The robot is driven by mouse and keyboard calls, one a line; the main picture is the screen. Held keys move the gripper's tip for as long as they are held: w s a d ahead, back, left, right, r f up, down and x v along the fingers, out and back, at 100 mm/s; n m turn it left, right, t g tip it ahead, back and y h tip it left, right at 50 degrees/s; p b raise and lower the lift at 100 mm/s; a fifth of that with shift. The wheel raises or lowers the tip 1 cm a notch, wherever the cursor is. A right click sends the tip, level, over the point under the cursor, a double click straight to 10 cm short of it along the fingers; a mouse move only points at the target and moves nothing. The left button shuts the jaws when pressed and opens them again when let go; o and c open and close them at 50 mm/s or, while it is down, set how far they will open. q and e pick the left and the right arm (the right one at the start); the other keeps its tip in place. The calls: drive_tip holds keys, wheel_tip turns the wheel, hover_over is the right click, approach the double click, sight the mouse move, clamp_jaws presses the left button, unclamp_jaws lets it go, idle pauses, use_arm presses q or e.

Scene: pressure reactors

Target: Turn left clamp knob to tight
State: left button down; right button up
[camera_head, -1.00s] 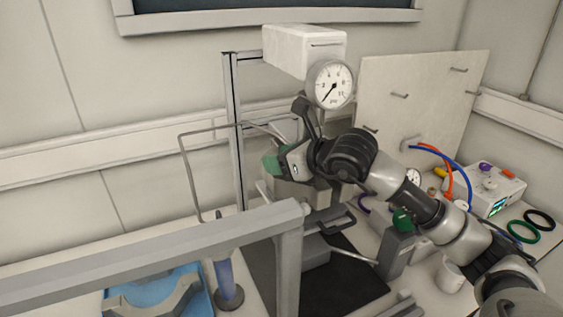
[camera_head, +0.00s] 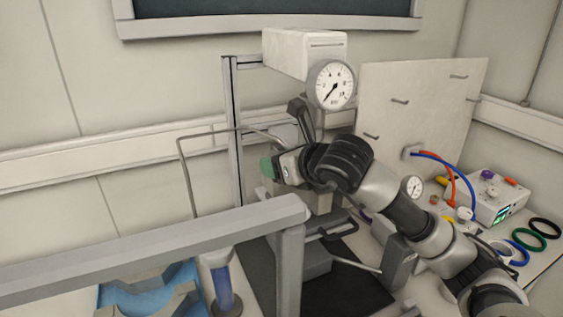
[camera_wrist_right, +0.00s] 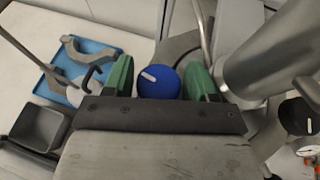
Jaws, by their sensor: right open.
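A round blue knob (camera_wrist_right: 158,84) with a short white mark shows in the right wrist view, between the two green fingers of my right gripper (camera_wrist_right: 160,79). The fingers stand apart on either side of it, with a narrow gap visible; I cannot tell whether either one touches it. In the head view my right gripper (camera_head: 267,168) is at the reactor, under the pressure gauge (camera_head: 331,85), and its body hides the knob. The white mark slants across the knob's face. My left gripper is not in view.
A grey rail (camera_head: 150,243) crosses the front left. A blue tray (camera_wrist_right: 98,52) with grey curved parts lies at the left. A thin bent tube (camera_head: 181,170) rises beside the gripper. A control box (camera_head: 489,194) with hoses stands at the right.

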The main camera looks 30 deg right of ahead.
drive_tip(key=b+v, duration=0.3)
drive_tip(key=v, duration=0.7)
drive_tip(key=shift+s+r, duration=0.2)
drive_tip(key=shift+s, duration=0.2)
